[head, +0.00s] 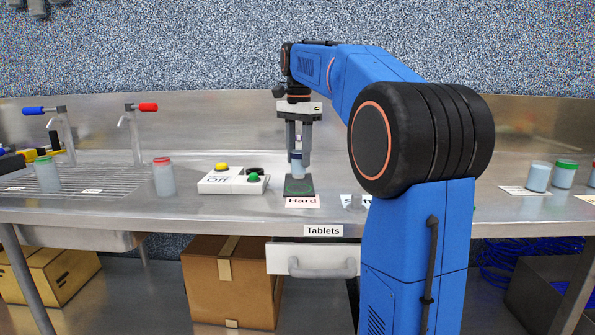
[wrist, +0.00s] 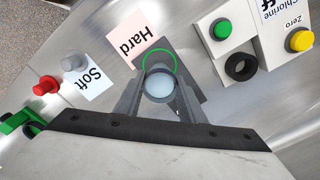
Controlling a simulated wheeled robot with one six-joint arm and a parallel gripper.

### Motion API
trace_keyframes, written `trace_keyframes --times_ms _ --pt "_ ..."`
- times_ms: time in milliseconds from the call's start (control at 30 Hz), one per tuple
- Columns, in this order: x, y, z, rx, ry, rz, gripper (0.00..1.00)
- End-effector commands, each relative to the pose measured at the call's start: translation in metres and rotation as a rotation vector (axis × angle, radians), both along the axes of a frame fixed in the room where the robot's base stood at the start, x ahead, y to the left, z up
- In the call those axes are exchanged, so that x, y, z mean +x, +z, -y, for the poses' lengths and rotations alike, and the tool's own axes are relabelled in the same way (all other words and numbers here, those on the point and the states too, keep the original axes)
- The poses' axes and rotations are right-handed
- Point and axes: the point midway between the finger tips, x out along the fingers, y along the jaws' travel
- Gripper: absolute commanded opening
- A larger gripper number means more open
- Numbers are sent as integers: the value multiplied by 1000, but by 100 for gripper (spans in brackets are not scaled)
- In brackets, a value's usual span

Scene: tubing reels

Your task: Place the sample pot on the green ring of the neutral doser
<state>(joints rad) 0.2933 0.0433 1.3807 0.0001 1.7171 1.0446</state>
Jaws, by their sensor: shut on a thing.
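The sample pot (head: 298,168) is a small pale blue-grey cylinder, held upright between the fingers of my gripper (head: 298,158). In the wrist view its pale round top (wrist: 158,88) shows between the two fingers. The green ring (wrist: 160,57) is a thin circle on a dark grey plate (wrist: 188,72) beside the "Hard" label. The pot appears just beside the ring in that view, overlapping its near edge. In the head view the pot is over the dark plate (head: 298,190); whether it touches is hard to tell. No "neutral" label is readable.
A white box (head: 232,186) with yellow and green knobs and a black ring stands left of the plate. A red-lidded pot (head: 163,178) and a green-lidded pot (head: 47,175) stand further left. More pots (head: 538,177) stand at far right. A drawer (head: 312,258) marked "Tablets" is below.

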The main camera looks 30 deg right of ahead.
Motion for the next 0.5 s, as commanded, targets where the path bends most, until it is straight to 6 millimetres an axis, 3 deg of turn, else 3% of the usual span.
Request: trace_keyframes --times_ms 300,500 --pt "-1 -37 0 1 0 -2 13" --pt "0 -43 0 0 0 0 13"
